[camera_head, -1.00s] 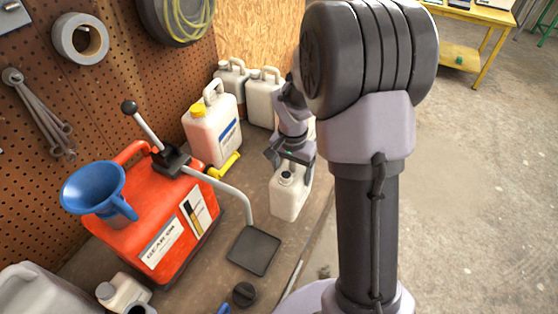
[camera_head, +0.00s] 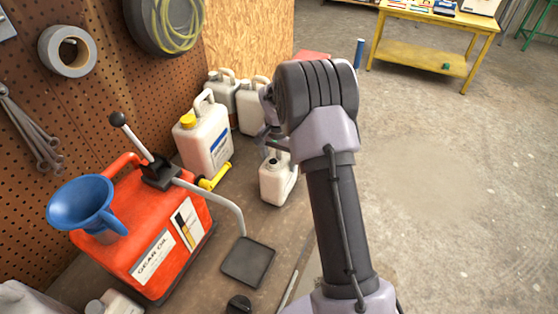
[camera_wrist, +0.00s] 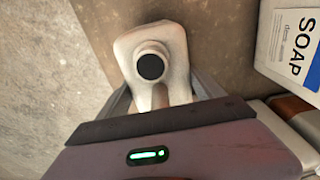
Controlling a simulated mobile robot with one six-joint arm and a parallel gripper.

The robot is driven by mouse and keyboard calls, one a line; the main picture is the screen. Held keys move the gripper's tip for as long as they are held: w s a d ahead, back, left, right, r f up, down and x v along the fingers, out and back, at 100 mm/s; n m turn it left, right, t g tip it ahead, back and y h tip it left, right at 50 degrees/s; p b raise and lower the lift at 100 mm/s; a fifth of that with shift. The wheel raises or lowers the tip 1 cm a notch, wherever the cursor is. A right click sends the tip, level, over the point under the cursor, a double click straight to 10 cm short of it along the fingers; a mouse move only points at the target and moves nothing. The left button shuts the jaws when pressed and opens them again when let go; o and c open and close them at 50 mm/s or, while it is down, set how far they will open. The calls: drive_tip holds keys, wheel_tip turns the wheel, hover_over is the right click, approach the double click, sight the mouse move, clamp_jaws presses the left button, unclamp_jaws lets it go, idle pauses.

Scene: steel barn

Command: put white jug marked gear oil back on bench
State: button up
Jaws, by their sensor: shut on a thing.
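A small white jug (camera_head: 274,183) with a dark round mouth or cap is in my gripper (camera_head: 275,143), near the bench's right edge. In the wrist view the jug (camera_wrist: 151,42) is seen from above, its dark top facing the camera. My gripper (camera_wrist: 162,98) is shut on its upper part, seemingly the handle. No marking on this jug can be read from here. The bench (camera_head: 222,211) lies beneath it. I cannot tell whether the jug's base touches the bench.
A yellow-capped white jug (camera_head: 203,145) stands left of the held jug, with other white jugs (camera_head: 252,107) behind. A red can (camera_head: 135,244) labelled gear oil, bearing a blue funnel (camera_head: 82,204), stands nearer left. A dark square pad (camera_head: 249,262) lies in front. Open floor is right.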

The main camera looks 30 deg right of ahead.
drive_tip(key=shift+f, duration=0.2)
drive_tip(key=o, duration=2.1)
drive_tip(key=shift+r, duration=0.15)
drive_tip(key=r, duration=0.4)
drive_tip(key=r+p, duration=0.1)
drive_tip(key=r, duration=0.3)
drive_tip(key=r+p, duration=0.1)
drive_tip(key=r, duration=0.3)
drive_tip(key=shift+s+a, duration=0.25)
drive_tip(key=shift+a, duration=0.1)
drive_tip(key=s+a+r+n+t+y, duration=0.1)
drive_tip(key=s+a+r+n+t, duration=0.2)
drive_tip(key=s+a+r, duration=1.1)
drive_tip(key=s+a+n+t, duration=0.1)
drive_tip(key=s+a, duration=0.1)
drive_tip(key=s, duration=0.6)
drive_tip(key=s+a+n+t+y, duration=0.1)
drive_tip(key=s+a+n, duration=0.1)
drive_tip(key=s, duration=0.6)
drive_tip(key=shift+s+a+r+y, duration=0.2)
drive_tip(key=shift+a+r+y, duration=0.15)
drive_tip(key=shift+a, duration=0.35)
